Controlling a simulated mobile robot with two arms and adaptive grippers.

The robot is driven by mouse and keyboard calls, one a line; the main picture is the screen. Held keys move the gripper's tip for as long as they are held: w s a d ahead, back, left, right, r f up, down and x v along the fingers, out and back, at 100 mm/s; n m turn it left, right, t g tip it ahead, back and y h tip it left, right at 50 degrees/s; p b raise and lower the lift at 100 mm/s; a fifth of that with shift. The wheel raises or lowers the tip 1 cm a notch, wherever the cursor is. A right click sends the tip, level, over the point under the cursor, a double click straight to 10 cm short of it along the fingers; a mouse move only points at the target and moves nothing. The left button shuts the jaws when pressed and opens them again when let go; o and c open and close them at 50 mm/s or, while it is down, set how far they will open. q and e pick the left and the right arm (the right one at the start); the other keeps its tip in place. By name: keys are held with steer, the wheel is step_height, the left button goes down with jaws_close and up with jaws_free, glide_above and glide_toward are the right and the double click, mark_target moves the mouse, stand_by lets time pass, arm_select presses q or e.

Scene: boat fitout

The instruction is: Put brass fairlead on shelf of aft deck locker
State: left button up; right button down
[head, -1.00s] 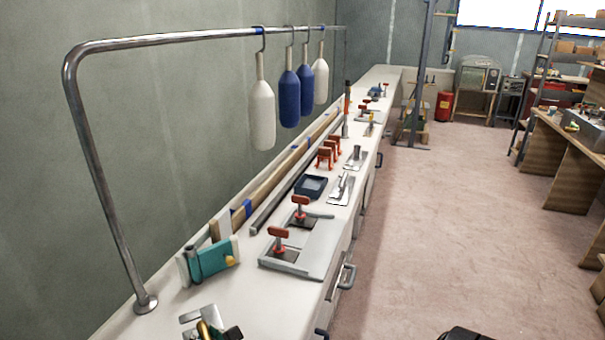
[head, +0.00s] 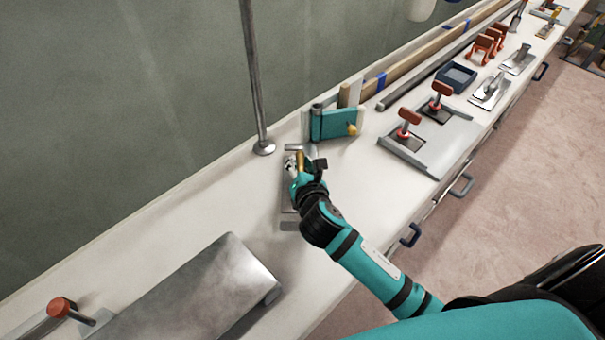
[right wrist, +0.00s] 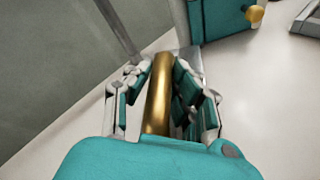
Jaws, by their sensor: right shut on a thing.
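The brass fairlead shows as a gold bar (right wrist: 158,95) between my right gripper's fingers in the right wrist view. In the head view a small gold part of it (head: 300,160) shows beside the gripper. My right gripper (head: 298,172) is shut on it, low over the bench; the fingers (right wrist: 160,85) stand on both sides of the bar. The bar's lower end is hidden by the hand. A small teal unit with a yellow knob (head: 335,123) stands just behind; it also shows in the right wrist view (right wrist: 225,18). I cannot tell whether it is the locker. My left gripper is out of view.
The white bench (head: 180,215) runs along the wall. A metal post (head: 256,90) rises left of my gripper. A curved grey metal cover (head: 190,295) lies in front. A grey plate with red-handled clamps (head: 450,145) lies to the right. Bare bench lies left of the gripper.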

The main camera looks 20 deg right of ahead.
steer(key=shift+f+b, duration=0.45)
steer(key=shift+f, duration=1.45)
steer(key=c, duration=1.5)
jaws_free()
steer(key=shift+f, duration=0.15)
steer(key=o, duration=0.4)
steer(key=shift+c, duration=0.2)
